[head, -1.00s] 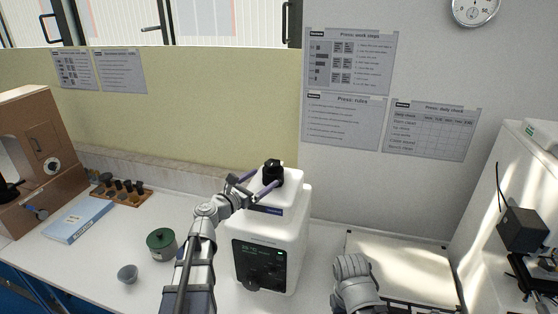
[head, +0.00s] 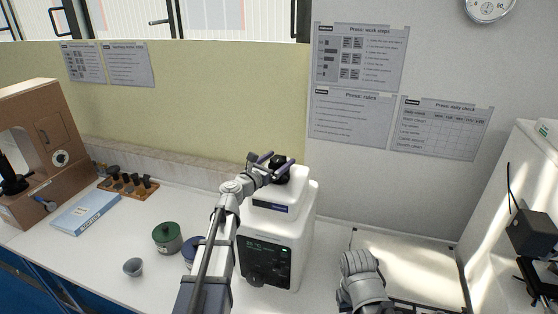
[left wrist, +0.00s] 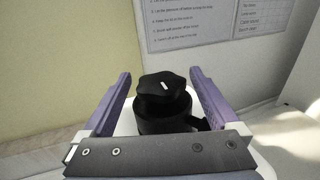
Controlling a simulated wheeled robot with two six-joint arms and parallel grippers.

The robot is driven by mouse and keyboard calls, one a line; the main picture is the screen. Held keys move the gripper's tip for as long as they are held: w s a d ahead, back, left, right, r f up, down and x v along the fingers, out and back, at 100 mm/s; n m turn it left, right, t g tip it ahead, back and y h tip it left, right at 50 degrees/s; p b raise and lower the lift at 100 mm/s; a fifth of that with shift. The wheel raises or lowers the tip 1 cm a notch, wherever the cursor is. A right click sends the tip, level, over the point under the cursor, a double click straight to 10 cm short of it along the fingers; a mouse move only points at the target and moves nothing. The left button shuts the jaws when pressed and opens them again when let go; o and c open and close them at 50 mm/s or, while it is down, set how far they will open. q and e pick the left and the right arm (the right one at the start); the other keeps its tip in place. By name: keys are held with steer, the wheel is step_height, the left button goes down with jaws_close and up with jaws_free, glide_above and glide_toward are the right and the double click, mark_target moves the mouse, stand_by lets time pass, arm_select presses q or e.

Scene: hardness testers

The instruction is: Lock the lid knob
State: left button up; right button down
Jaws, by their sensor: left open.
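The black lid knob (head: 281,169) sits on top of the white machine (head: 308,215), which has a dark display on its front. In the left wrist view the knob (left wrist: 162,92) is lobed with a short white mark on top, above a black collar. My left gripper (head: 274,161) is open, with its purple fingers on either side of the knob. In the left wrist view the fingers stand apart from the knob with gaps on both sides. My right arm's grey wrist shows at the bottom right of the head view; its gripper fingers are not visible.
A green jar (head: 167,237), a small grey cup (head: 133,267) and a blue-white box (head: 87,211) lie left on the white bench. A wooden rack (head: 128,186) stands behind.

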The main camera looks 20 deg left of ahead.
arm_select(q)
steer(key=shift+w, duration=0.15)
steer(key=c, duration=1.4)
steer(key=shift+o, duration=0.2)
steer(key=shift+h, duration=0.3)
steer(key=m+g+h, duration=0.1)
steer(key=m+h, duration=0.1)
steer(key=shift+w+a+g+h, duration=0.1)
steer(key=shift+w+g+h, duration=0.1)
steer(key=shift+g+h, duration=0.2)
steer(key=m+g+h, duration=0.4)
steer(key=m+h, duration=0.1)
steer(key=shift+w+g, duration=0.1)
steer(key=shift+g, duration=0.3)
steer(key=m+g+h, duration=0.1)
steer(key=m+g, duration=0.1)
steer(key=g, duration=0.1)
steer(key=m+g+h, duration=0.1)
steer(key=m+g, duration=0.1)
steer(key=shift+g+h, duration=0.4)
steer(key=shift+s+m+g+h, duration=0.15)
steer(key=shift+m+g, duration=0.4)
steer(key=shift+g, duration=0.3)
steer(key=shift+s+m+g+h, duration=0.15)
steer(key=shift+m+g, duration=0.4)
steer(key=shift+g, duration=0.6)
